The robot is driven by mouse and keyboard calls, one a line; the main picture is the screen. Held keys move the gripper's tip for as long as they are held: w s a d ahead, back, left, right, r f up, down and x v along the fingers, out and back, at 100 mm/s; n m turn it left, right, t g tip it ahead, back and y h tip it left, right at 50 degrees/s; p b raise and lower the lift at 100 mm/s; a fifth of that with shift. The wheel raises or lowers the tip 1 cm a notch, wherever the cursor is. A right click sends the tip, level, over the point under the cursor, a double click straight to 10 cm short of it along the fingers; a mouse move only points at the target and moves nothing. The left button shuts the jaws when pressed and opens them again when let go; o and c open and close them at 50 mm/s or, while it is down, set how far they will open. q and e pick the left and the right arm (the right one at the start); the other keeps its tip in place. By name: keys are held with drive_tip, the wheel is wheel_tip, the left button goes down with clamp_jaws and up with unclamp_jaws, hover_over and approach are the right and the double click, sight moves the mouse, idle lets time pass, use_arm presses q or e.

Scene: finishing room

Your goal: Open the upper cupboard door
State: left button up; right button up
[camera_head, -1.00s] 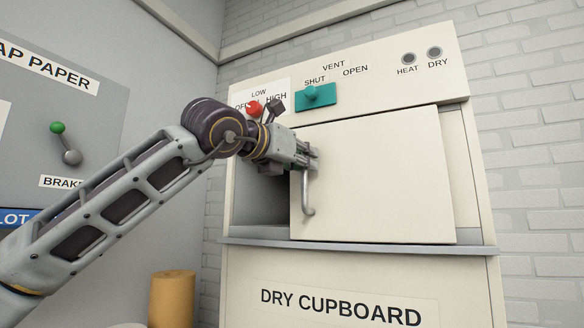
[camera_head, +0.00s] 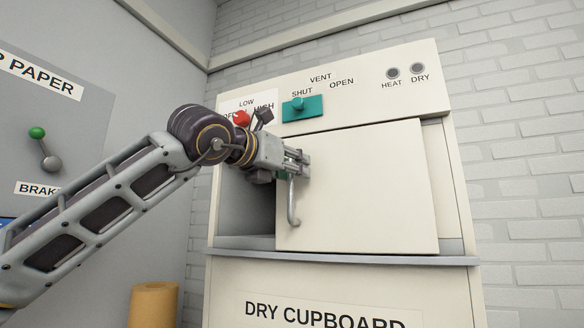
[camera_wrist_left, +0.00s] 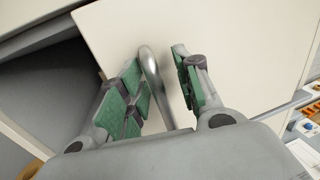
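The upper door (camera_head: 365,190) is a plain cream panel in the head view. It stands partly open, with a dark gap at its left side. Its curved metal bar handle (camera_head: 293,205) is near the door's left edge. My left gripper (camera_head: 298,162) is at the handle's upper part. In the left wrist view, the handle (camera_wrist_left: 152,75) lies between the green-padded fingers of my left gripper (camera_wrist_left: 160,88). The bar is close to the left finger, and a clear gap separates it from the right finger, so the gripper is open around it. My right gripper is not in view.
The cupboard's top panel has a red knob (camera_head: 241,118), a teal vent slider (camera_head: 303,107) and two round buttons. A grey ledge (camera_head: 340,258) runs below the door. A tan cylinder (camera_head: 153,304) stands at lower left. A grey panel with a lever (camera_head: 45,150) is at left.

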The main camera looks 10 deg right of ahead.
use_arm(q)
drive_tip(key=v, duration=1.2)
idle(0.7)
